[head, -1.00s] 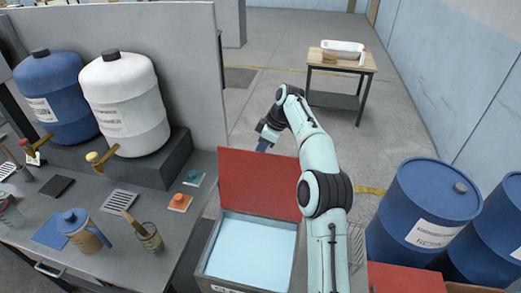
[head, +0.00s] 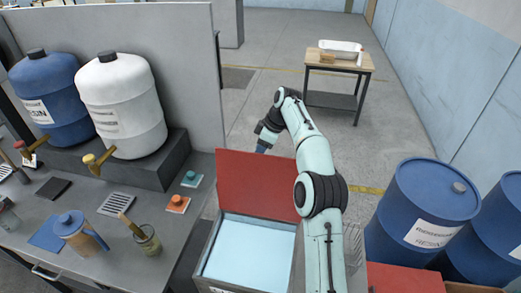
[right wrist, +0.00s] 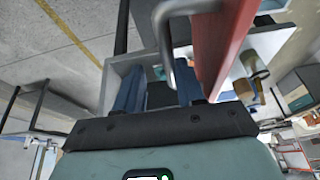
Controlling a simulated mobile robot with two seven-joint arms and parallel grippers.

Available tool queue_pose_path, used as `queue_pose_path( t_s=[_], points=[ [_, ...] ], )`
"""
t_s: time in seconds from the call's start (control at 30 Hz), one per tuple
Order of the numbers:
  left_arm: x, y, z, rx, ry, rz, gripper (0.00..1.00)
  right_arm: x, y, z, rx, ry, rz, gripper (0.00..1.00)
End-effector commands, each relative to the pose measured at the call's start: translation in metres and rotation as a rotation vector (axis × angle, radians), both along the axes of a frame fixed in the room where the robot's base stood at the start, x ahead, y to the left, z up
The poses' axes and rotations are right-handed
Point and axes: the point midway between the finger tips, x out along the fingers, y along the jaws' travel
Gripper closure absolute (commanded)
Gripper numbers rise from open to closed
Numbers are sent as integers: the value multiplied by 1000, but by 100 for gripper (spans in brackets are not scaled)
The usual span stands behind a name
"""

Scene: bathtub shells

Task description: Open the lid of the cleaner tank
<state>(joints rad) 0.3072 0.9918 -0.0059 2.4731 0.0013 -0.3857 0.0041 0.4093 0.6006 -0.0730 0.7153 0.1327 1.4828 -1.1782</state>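A grey tank (head: 206,262) with pale blue liquid (head: 248,250) stands at the bottom centre of the head view. Its red lid (head: 258,186) is raised along the far edge, so the tank is open on top. My right gripper (head: 263,147) is beyond the lid's upper edge, its fingers partly seen. In the right wrist view its two blue fingers (right wrist: 159,90) are apart with nothing gripped between them. A grey metal bar handle (right wrist: 166,40) on the red lid (right wrist: 222,45) is just ahead of the fingers. My left gripper is out of view.
A workbench (head: 75,265) with a blue drum (head: 50,95), a white drum (head: 120,110) and small tools is at left. Blue barrels (head: 425,210) and a red-topped box (head: 405,278) are at right. A small table (head: 338,75) stands on open floor behind.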

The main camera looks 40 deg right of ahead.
Motion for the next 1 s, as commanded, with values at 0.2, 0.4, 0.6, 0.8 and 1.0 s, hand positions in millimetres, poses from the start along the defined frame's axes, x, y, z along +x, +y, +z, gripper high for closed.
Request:
queue_pose_path(
  t_s=[0.2, 0.4, 0.6, 0.8, 1.0],
  points=[
    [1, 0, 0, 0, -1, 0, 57, 1, 1, 2, 1, -4, 1, 62],
    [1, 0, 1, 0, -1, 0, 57, 1, 1, 3, 1, -5, 2, 62],
    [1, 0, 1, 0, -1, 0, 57, 0, 1, 5, 2, -6, 2, 62],
    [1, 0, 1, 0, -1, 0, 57, -5, -5, 25, -1, -10, 0, 62],
    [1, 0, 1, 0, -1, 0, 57, -11, -11, 45, 0, -7, 0, 62]
  ],
)
